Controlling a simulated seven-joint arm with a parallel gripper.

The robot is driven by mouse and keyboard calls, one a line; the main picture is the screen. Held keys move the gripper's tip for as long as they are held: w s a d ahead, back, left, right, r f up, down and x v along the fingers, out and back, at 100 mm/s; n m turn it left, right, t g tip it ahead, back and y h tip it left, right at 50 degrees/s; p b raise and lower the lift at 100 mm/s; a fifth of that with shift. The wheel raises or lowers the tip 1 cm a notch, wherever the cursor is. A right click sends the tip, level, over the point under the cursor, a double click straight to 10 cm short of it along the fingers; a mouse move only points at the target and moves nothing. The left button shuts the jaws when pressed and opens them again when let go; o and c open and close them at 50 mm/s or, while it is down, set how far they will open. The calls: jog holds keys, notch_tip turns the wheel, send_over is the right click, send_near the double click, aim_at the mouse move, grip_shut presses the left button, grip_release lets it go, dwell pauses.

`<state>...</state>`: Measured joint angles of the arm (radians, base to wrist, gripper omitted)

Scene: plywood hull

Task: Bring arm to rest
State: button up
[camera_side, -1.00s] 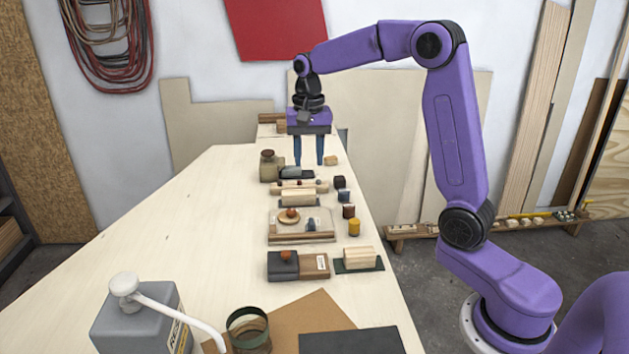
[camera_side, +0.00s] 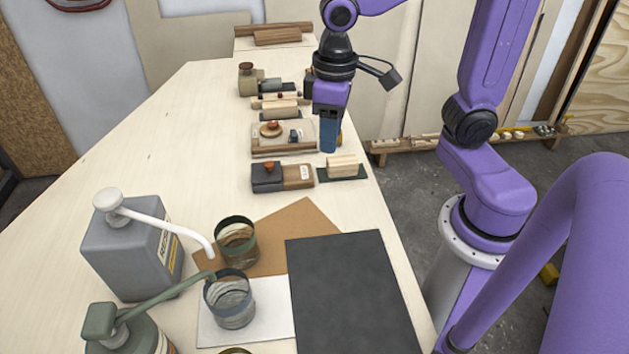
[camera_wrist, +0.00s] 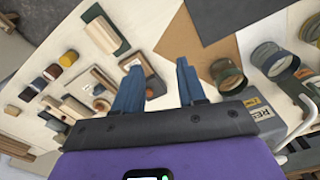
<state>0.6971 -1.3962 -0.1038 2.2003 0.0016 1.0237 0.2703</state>
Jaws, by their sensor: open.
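My gripper (camera_side: 329,146) hangs fingers down above the right edge of the plywood table (camera_side: 150,150), behind the light wooden block on its dark green base (camera_side: 342,167). Its blue fingers look overlapped from the side. In the wrist view my gripper (camera_wrist: 158,76) has its two blue fingers spread apart with nothing held between them. A yellow cylinder is mostly hidden behind the fingers in the side view; it shows whole in the wrist view (camera_wrist: 68,58).
A dark block with a brown part (camera_side: 268,178) and a board with a round knob (camera_side: 256,138) stand left of my gripper. Nearer are a grey jug (camera_side: 125,250), two glass jars (camera_side: 236,243) and a black sheet (camera_side: 350,290). The table's left side is clear.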

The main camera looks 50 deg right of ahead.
jog(key=s+d+f+n, duration=0.2)
jog(key=s+n, duration=0.5)
jog(key=s, duration=0.5)
jog(key=shift+s+f+n, duration=0.3)
jog(key=shift+s+f, duration=0.1)
jog(key=shift+f, duration=0.15)
